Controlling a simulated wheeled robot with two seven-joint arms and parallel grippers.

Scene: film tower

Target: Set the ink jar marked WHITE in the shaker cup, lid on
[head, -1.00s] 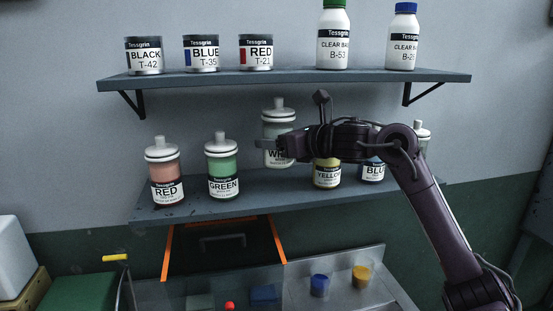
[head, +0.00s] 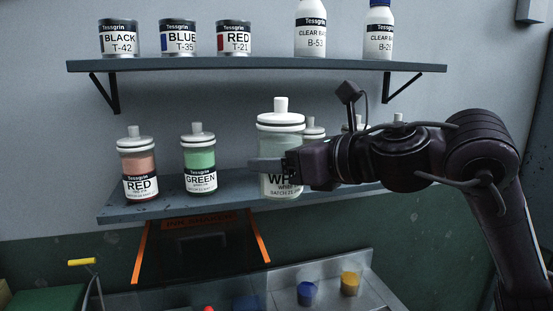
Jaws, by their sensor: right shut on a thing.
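The ink jar marked WHITE (head: 281,134) is pale, with its white knobbed lid on, upright in front of the lower shelf. My right gripper (head: 268,166) is shut on its body, reaching in from the right and covering part of the label. The jar looks larger than its neighbours, so it is nearer to me than they are. I cannot make out the shaker cup for certain in this view. My left gripper is not in view.
Jars RED (head: 140,170) and GREEN (head: 200,165) stand on the lower shelf (head: 160,209), left of the held jar. Other jars are mostly hidden behind my arm. Cans and bottles fill the upper shelf (head: 250,66). Below, an orange-edged panel (head: 257,240) and blue (head: 307,293) and yellow (head: 349,283) cups show.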

